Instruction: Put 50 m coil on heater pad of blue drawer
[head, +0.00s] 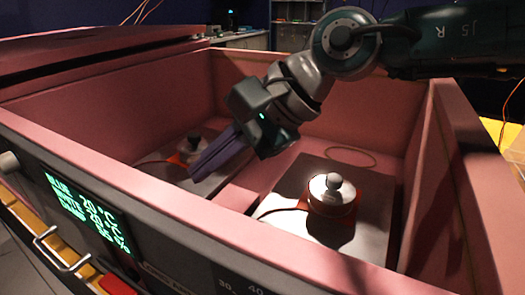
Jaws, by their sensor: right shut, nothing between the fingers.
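My right gripper (197,174) reaches in from the upper right over the enclosure. Its purple fingers are shut and empty, pointing down and left. The fingertips appear just in front of a small silver-topped piece with a red base (190,148) on the left grey plate (150,168); I cannot tell whether they touch. A similar silver, knobbed piece on a red-orange base (332,192) sits on the right grey plate (300,232). I cannot read a 50 m label on either, nor tell which is the coil or the heater pad. No blue drawer is recognisable. My left gripper is out of view.
Pink foam walls (310,75) surround the plates, with a raised front rim (150,195). A thin ring (350,157) lies behind the right piece.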

